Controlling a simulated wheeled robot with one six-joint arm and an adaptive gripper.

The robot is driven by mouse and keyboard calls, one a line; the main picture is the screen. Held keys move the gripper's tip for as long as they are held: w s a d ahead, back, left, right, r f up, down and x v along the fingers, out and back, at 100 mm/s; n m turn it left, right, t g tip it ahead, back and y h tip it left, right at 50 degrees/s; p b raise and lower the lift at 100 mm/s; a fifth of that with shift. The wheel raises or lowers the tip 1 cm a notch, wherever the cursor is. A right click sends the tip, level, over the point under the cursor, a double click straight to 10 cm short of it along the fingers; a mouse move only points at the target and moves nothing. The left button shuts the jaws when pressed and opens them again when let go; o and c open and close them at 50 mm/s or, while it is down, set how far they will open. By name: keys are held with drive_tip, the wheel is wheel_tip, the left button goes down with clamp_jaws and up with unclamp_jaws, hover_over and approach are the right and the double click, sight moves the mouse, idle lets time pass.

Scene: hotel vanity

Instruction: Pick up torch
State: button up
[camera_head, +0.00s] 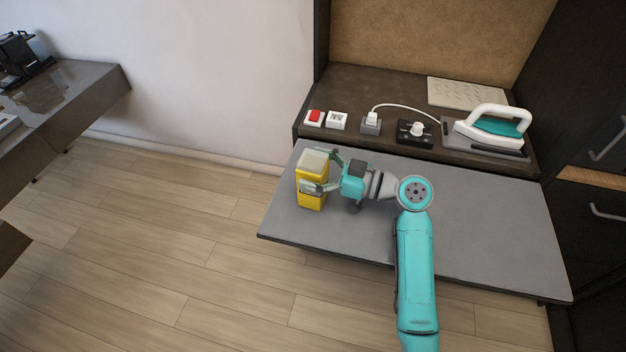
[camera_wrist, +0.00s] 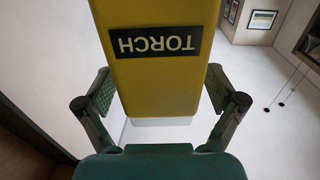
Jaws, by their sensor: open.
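The torch (camera_head: 311,195) is a yellow block with a pale grey-white top. It stands upright near the left end of the grey pull-out board. In the wrist view the torch (camera_wrist: 153,75) fills the upper middle, with a black label reading TORCH upside down. My gripper (camera_head: 322,171) reaches it from the right, with one finger on the far side and one on the near side. In the wrist view the fingers (camera_wrist: 160,92) flank the torch on both sides. The left finger pad looks close to the torch; whether either pad touches cannot be told.
The grey board (camera_head: 480,225) is clear to the right of my arm. Behind it, a dark shelf (camera_head: 350,80) holds a red switch (camera_head: 314,117), a white socket (camera_head: 338,121), a plug (camera_head: 371,121), a black dial unit (camera_head: 415,133) and an iron (camera_head: 491,126). A wall stands left.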

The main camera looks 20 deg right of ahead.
drive_tip(key=c, duration=1.4)
drive_tip(key=shift+c, duration=0.2)
drive_tip(key=shift+r, duration=0.15)
